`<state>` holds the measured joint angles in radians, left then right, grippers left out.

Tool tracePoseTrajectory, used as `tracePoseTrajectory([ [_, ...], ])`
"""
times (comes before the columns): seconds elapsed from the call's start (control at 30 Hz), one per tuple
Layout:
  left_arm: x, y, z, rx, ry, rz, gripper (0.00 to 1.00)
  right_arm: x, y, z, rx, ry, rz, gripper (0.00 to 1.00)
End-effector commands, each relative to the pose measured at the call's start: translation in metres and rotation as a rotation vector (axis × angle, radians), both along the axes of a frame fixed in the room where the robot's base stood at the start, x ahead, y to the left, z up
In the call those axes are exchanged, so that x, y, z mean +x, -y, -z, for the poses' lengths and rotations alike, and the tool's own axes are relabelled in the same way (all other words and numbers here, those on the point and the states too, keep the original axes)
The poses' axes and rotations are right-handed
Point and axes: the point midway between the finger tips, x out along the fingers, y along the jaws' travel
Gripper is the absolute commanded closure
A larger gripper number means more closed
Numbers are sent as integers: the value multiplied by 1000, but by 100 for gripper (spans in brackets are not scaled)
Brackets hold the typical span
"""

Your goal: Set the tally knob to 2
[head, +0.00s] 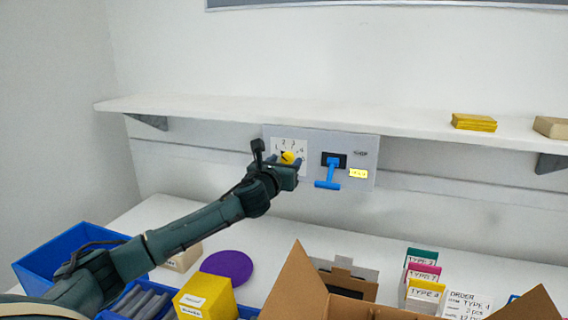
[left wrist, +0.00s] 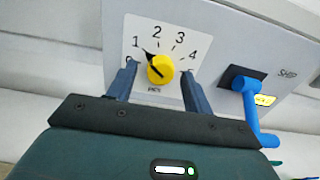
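The yellow tally knob (head: 289,157) sits on a white dial plate on the grey wall panel. In the left wrist view the knob (left wrist: 160,69) has a black pointer directed up and left at about 1. The dial numbers (left wrist: 157,33) run in an arc, with 2 above the knob. My left gripper (left wrist: 161,82) is open, with one finger on each side of the knob and a visible gap to both. In the head view my left gripper (head: 284,163) partly covers the dial's lower part. My right gripper is not in view.
A blue lever (head: 328,172) marked SHIP is right of the dial, with a small yellow label (head: 358,173) beside it. A white shelf (head: 220,110) runs just above the panel. An open cardboard box (head: 290,285), blue bins (head: 65,248) and a purple disc (head: 227,265) stand below.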

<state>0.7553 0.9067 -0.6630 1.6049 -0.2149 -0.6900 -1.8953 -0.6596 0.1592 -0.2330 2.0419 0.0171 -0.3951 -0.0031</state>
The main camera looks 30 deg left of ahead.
Motion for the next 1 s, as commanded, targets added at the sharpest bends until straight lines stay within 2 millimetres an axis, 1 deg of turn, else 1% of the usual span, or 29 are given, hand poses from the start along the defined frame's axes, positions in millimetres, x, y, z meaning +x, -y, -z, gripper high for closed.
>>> tracePoseTrajectory([
  [0.03, 0, 0, 0, 0, 0, 0, 53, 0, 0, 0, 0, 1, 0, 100],
  [0.07, 0, 0, 0, 0, 0, 0, 56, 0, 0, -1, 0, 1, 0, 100],
  [0.5, 0, 0, 0, 0, -1, -1, 92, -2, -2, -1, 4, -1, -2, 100],
  [0.67, 0, -1, -1, 6, -2, -1, 93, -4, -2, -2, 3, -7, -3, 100],
  [0.77, 0, 0, -2, 25, -8, -1, 93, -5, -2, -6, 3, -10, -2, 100],
  [0.87, 0, 0, -4, 63, -17, 0, 93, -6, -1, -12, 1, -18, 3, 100],
  [1.0, 0, -1, -6, 144, -38, 0, 93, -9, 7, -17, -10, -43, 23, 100],
])
